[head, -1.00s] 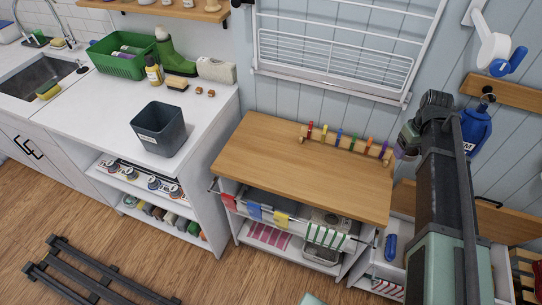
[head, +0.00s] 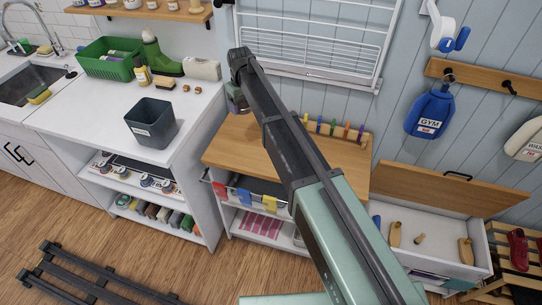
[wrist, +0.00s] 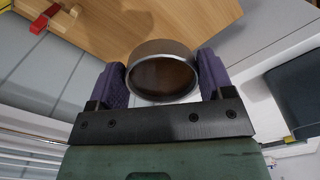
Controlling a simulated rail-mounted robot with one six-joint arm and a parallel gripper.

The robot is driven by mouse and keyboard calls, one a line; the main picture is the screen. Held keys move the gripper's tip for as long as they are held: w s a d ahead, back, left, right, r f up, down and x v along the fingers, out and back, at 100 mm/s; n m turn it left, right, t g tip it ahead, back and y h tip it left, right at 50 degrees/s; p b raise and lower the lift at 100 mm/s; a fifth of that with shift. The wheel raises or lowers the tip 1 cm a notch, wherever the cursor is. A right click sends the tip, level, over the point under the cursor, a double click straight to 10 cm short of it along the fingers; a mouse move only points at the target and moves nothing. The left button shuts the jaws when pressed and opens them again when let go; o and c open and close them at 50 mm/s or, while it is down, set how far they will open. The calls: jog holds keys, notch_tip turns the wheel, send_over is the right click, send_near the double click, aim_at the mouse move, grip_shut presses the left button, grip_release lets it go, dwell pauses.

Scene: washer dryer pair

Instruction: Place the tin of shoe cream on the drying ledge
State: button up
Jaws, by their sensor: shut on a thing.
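The tin (wrist: 165,75) is round, with a metallic grey rim and a brown face, and sits between the purple fingers in the wrist view. My gripper (wrist: 163,80) is shut on it from both sides. In the head view my gripper (head: 238,102) is at the left end of the wooden worktop, held above its back left part; the tin is too small to make out there. No surface is marked as the drying ledge. The wooden worktop (head: 235,146) lies below a white wall drying rack (head: 325,35); my arm covers its middle.
A grey bin (head: 152,124) stands on the white counter left of my gripper. A wooden rack with coloured pegs (head: 333,128) is at the worktop's back right. The worktop's left part looks clear.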

aim_at(248, 148)
notch_tip(248, 148, down, 20)
jog(key=b, duration=1.9)
jog(key=shift+f+b, duration=0.2)
jog(key=shift+b, duration=0.2)
jog(key=shift+r+p, duration=0.3)
jog(key=shift+f+b, duration=0.3)
jog(key=o, duration=1)
jog(key=shift+r, duration=0.1)
jog(key=shift+r, duration=0.1)
notch_tip(248, 148, up, 12)
jog(key=r+p, duration=0.1)
jog(key=p, duration=1.2)
jog(key=s+d+m, duration=0.2)
jog(key=s+d, duration=0.5)
jog(key=s, duration=0.3)
jog(key=s+d+m, duration=0.2)
jog(key=s+d, duration=0.5)
jog(key=s, duration=0.4)
jog(key=s+d+m, duration=0.2)
jog(key=s+d, duration=0.6)
jog(key=s, duration=0.2)
jog(key=shift+s+f+m, duration=0.25)
jog(key=shift+f+m, duration=0.15)
